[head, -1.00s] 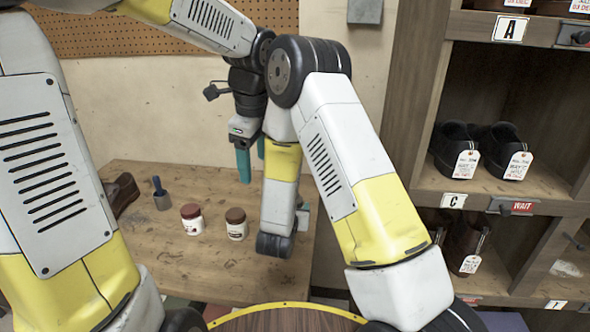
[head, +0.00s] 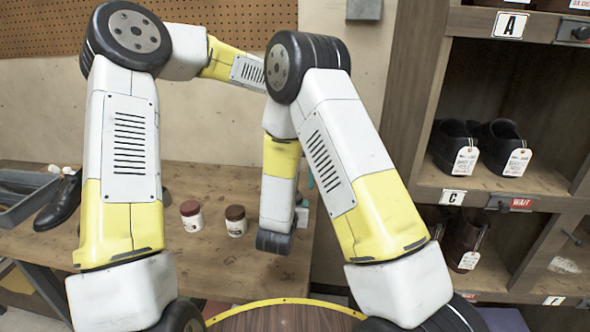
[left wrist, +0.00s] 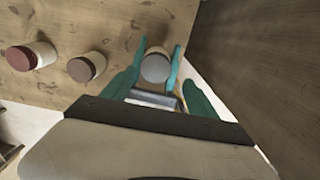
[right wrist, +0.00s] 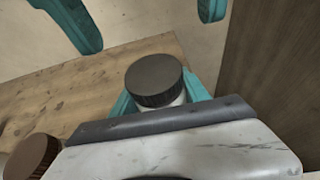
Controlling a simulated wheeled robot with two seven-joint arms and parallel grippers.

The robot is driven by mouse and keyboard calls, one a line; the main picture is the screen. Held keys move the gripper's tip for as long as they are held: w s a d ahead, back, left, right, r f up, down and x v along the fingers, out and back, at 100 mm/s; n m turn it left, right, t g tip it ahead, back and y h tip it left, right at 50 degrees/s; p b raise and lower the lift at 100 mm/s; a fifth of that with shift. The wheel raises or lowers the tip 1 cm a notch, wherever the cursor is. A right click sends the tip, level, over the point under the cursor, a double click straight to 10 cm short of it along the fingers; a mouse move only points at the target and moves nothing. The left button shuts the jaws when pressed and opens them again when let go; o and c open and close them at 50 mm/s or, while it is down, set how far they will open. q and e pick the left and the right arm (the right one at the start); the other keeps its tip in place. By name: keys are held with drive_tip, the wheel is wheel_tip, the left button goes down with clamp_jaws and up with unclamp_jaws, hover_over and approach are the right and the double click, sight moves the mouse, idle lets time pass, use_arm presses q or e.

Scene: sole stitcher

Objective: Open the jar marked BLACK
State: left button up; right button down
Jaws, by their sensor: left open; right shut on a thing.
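A jar with a dark, near-black lid (right wrist: 155,78) is held upright between the teal fingers of my right gripper (right wrist: 160,98), which is shut on it. Its label does not show. In the left wrist view, the lid (left wrist: 155,68) appears as a grey disc from above. My left gripper (right wrist: 143,25) is open, its teal fingers above the jar and apart from the lid. The head view hides the held jar and most of both grippers behind my right arm. Two other jars stand on the bench, one with a maroon lid (head: 190,208) and one with a brown lid (head: 235,213).
The wooden bench (head: 220,262) has clear room in front of the two standing jars. A black shoe (head: 58,205) and a grey tray (head: 22,200) are at its left. A shelf of tagged shoes (head: 480,148) rises on the right. My forearms cross the foreground.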

use_arm(q)
drive_tip(key=shift+f, duration=2.35)
